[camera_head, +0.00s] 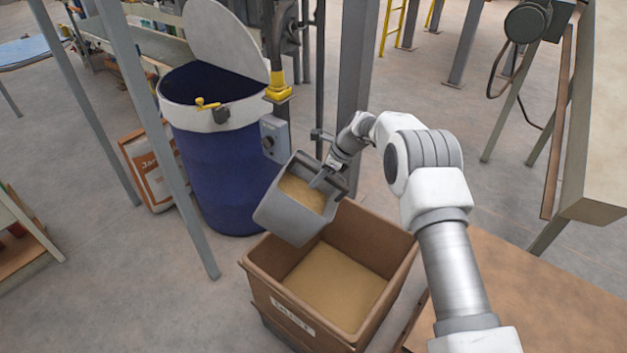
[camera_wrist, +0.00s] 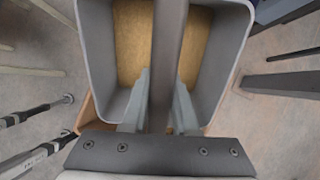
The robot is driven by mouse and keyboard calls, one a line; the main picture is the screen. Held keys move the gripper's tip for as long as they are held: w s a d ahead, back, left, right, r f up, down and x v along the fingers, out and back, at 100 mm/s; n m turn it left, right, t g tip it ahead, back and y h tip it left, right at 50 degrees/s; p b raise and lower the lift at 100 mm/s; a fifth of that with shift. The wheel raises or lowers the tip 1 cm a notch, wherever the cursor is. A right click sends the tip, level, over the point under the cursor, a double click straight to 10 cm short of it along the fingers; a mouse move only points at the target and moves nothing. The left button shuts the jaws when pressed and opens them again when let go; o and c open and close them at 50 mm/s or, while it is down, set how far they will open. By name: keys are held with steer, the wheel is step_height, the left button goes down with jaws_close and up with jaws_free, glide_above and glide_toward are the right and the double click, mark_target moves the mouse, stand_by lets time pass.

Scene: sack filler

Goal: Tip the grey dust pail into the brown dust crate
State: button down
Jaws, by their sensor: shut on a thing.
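The grey dust pail (camera_head: 283,215) hangs tilted over the back left of the brown dust crate (camera_head: 371,236), its open top turned partly toward the head camera. Tan dust lies inside the pail. The crate stands open on the floor side with a level bed of tan dust in it. My gripper (camera_head: 318,181) is shut on the pail's handle bar. In the wrist view my gripper (camera_wrist: 160,98) has its two fingers on either side of the grey bar, with the pail (camera_wrist: 98,50) and its dust beyond. The crate's corner shows below the pail.
A blue drum (camera_head: 215,175) with a raised white lid stands behind left of the pail. A grey post (camera_head: 354,90) rises close behind my gripper. A printed sack (camera_head: 148,170) leans left of the drum. A brown board (camera_head: 530,300) lies right of the crate.

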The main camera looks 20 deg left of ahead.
steer(key=d+f+y+b, duration=0.2)
steer(key=y+b, duration=0.1)
steer(key=b, duration=0.3)
steer(key=d+f+y+b, duration=0.2)
steer(key=f+y+b, duration=0.1)
steer(key=b, duration=0.4)
steer(key=shift+w, duration=0.1)
steer(key=d+f+y+b, duration=0.1)
steer(key=b, duration=0.2)
steer(key=d+f+y+b, duration=0.1)
steer(key=y+b, duration=0.1)
steer(key=b, duration=0.2)
steer(key=shift+d+f, duration=0.15)
steer(key=shift+f, duration=0.1)
steer(key=shift+d+f+y+b, duration=0.15)
steer(key=shift+d+y+b, duration=0.15)
steer(key=shift+b, duration=0.15)
steer(key=d+y+b, duration=0.2)
steer(key=y+b, duration=0.8)
steer(key=b, duration=0.3)
glide_toward(339, 201)
steer(key=shift+w+a+r, duration=0.5)
steer(key=shift+r, duration=0.1)
